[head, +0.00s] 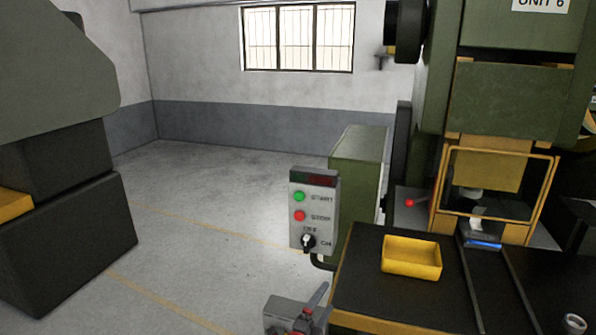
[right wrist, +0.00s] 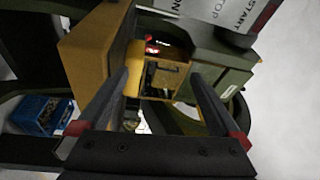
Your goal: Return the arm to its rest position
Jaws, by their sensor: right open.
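My right gripper (head: 308,308) shows at the bottom of the head view, left of the press table's front edge and below the control box. In the right wrist view its two dark fingers with red parts at their bases stand wide apart (right wrist: 160,76). Nothing is held between them. Most of the right arm is out of the head view. My left gripper is in neither view.
The press table (head: 378,285) carries a yellow tray (head: 411,270) and, at the right edge, a small coil (head: 575,323). A control box (head: 314,211) stands left of the table. A dark machine block (head: 65,245) is at left. Open floor (head: 215,200) lies between.

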